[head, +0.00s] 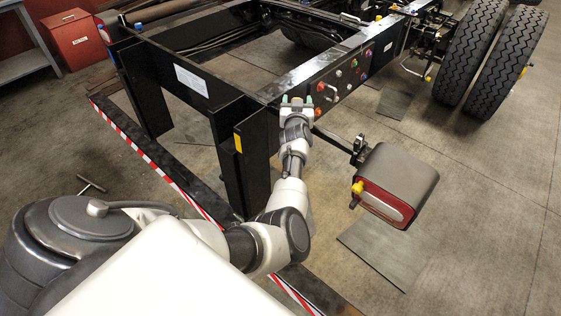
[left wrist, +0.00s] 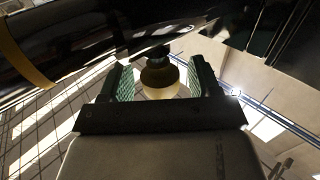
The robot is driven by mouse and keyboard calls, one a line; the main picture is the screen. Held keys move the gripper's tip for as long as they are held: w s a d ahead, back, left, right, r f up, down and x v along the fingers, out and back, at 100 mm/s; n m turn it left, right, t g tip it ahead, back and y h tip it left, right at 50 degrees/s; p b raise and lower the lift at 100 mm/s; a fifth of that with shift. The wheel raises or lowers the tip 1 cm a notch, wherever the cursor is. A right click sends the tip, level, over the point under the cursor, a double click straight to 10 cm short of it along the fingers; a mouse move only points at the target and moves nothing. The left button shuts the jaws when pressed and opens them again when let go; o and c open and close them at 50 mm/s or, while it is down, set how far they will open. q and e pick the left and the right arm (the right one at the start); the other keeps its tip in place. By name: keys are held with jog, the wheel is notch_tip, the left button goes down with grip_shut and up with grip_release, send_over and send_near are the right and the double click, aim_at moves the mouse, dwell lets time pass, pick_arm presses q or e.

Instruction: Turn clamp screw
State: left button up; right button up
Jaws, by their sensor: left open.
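My left gripper (head: 297,103) is at the black chassis frame (head: 222,133), near its rear corner. In the left wrist view its two green-lined fingers (left wrist: 157,85) stand apart, one on each side of a rounded knob with a dark neck and a pale yellowish end (left wrist: 159,80). The knob appears to be the clamp screw, and gaps show between it and the fingers. Its neck meets a dark, glossy part (left wrist: 75,45) above. In the head view I cannot make out the screw at the gripper. My right gripper is in neither view.
A red-faced lamp unit (head: 385,205) hangs on an arm right of my gripper. Coloured connectors (head: 337,74) and a handle line the beam beyond. A red-white striped edge (head: 150,160) runs along the floor at left. Large tyres (head: 470,50) stand at upper right.

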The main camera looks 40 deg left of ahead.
pick_arm(q)
jog(key=shift+a+f+m+t+h+b, duration=0.15)
jog(key=shift+m+t+h+b, duration=0.4)
jog(key=shift+m+h, duration=0.45)
jog(key=shift+f+m+t+h+b, duration=0.1)
jog(key=shift+m+t+h+b, duration=0.35)
jog(key=shift+h+b, duration=0.35)
jog(key=m+h+b, duration=0.1)
jog(key=h+b, duration=0.1)
jog(key=shift+m+t+h+b, duration=0.25)
jog(key=shift+t+h+b, duration=0.05)
jog(key=shift+b, duration=0.05)
jog(key=v, duration=1.1)
jog(key=s+d+f+g+h+b, duration=0.1)
jog(key=s+f+g, duration=0.1)
jog(key=f, duration=1)
jog(key=s+d+f+m+g+h+b, duration=0.1)
jog(key=s+d+f+g, duration=0.1)
jog(key=f, duration=1.1)
jog(key=shift+s+d+f+m+g, duration=0.25)
jog(key=shift+s+m+g, duration=0.1)
jog(key=shift+g, duration=0.55)
jog(key=shift+r, duration=0.1)
